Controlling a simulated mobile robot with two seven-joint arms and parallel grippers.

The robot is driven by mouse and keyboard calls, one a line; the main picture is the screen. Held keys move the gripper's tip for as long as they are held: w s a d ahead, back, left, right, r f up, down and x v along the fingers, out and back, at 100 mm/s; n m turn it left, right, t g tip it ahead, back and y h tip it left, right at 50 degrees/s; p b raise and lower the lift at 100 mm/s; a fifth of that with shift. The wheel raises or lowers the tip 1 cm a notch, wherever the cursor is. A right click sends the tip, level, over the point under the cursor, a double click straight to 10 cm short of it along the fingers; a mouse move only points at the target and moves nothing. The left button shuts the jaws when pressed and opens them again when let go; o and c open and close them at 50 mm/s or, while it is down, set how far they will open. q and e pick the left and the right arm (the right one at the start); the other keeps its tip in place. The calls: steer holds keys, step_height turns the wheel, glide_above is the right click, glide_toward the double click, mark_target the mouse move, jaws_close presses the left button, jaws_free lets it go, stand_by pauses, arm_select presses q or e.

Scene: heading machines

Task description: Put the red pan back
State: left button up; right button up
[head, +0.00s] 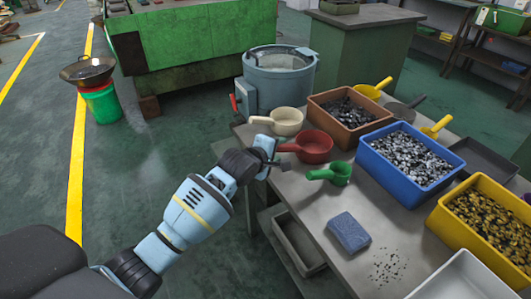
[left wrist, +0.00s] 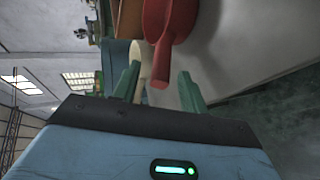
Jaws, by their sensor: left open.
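The red pan (head: 313,147) stands on the grey metal table, its handle pointing left toward my left gripper (head: 274,153). In the left wrist view the red pan (left wrist: 168,22) shows at the top, with its handle end between the two green fingers of my left gripper (left wrist: 160,82). The fingers are open, with space on both sides of the handle; I cannot tell how deep the handle sits between them. My right gripper is not in view.
A cream pan (head: 287,121) and a green scoop (head: 340,173) stand close to the red pan. A blue sponge-like block (head: 349,232) lies nearer the front.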

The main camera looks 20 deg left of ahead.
arm_select(q)
steer(key=p+v, duration=0.1)
steer(key=v, duration=0.5)
steer(key=shift+s, duration=0.3)
steer(key=shift+a+r, duration=0.1)
steer(key=shift+r, duration=0.05)
steer(key=s+d+f+m+g, duration=0.3)
steer(key=s+f+m, duration=0.6)
steer(key=s+f, duration=1.3)
steer(key=s+f+m+g, duration=0.1)
steer(key=s+m, duration=0.3)
steer(key=s, duration=0.9)
steer(key=s+f+m+g, duration=0.2)
steer(key=s+f+m, duration=0.1)
steer(key=s, duration=1.1)
steer(key=shift+s+d+m, duration=0.25)
steer(key=shift+s+m, duration=0.05)
steer(key=shift+m, duration=0.6)
